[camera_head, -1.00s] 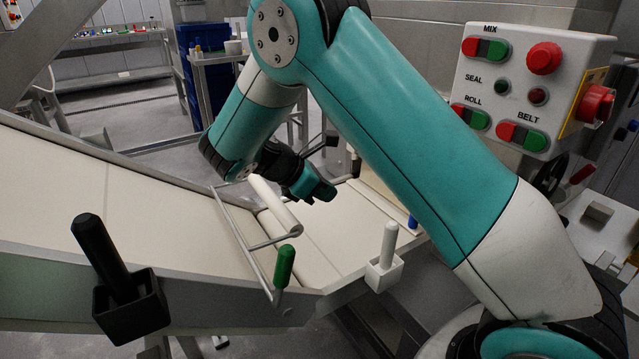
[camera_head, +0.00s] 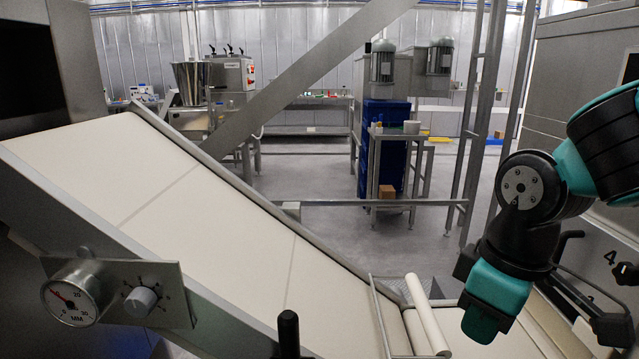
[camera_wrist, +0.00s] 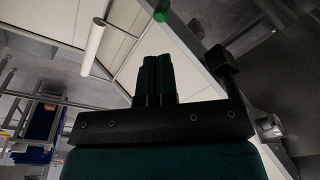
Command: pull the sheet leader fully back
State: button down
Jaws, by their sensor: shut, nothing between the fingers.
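A cream sheet (camera_head: 240,225) lies on the sloping conveyor, with seams across it. I cannot pick out a separate leader edge on it. At the lower end, a white roller (camera_head: 426,315) sits by a thin metal bail frame (camera_head: 380,318). In the wrist view, the roller (camera_wrist: 94,45) is left of the fingers and a green handle (camera_wrist: 160,14) is beyond them. My gripper (camera_head: 482,326) hangs to the right of the roller, apart from it. Its dark fingers (camera_wrist: 157,72) are together and empty in the wrist view.
A dial gauge (camera_head: 72,296) and a knob (camera_head: 141,301) are fixed to the conveyor's near side. A black handle (camera_head: 288,331) stands at the bottom. A diagonal beam (camera_head: 305,75) crosses behind. A cart with a blue side (camera_head: 385,150) stands on open floor beyond.

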jog(key=s+a+r+m+y+p, duration=0.1)
jog(key=s+a+r+m+y, duration=0.1)
jog(key=s, duration=0.7)
notch_tip(320, 180, up, 3)
jog(key=shift+a+f+g+y, duration=0.1)
jog(key=shift+a+g+y, duration=0.3)
jog(key=shift+a, duration=0.75)
